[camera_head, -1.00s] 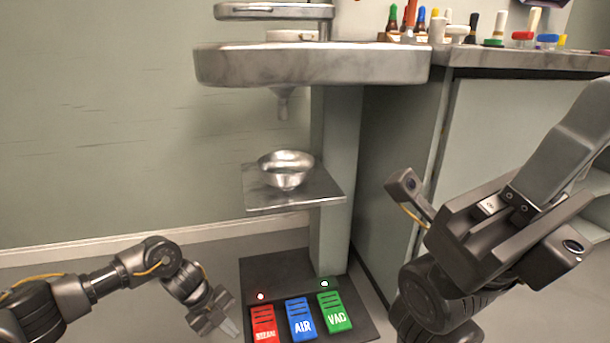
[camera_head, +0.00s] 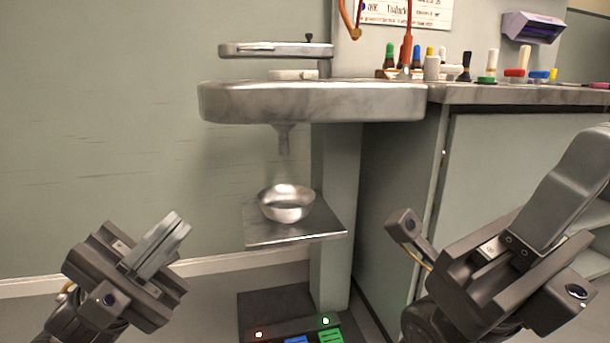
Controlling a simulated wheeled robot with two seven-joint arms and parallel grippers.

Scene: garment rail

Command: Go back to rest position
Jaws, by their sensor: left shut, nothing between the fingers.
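My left gripper (camera_head: 172,226) is raised at the lower left, its two fingers shut together and pointing up and to the right. It is empty and clear of the wall and the pressing table. My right gripper (camera_head: 596,150) is large and close at the right edge, pointing up and to the right in front of the cabinet. Only one finger side shows clearly, so its opening cannot be made out. Nothing is seen held in it.
A grey pressing table (camera_head: 310,102) stands ahead on a column. A metal bowl (camera_head: 287,213) sits on a small shelf (camera_head: 280,238) below it. The green pedal (camera_head: 330,337) is at the bottom edge. Bottles and tools line the counter (camera_head: 520,94) at right.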

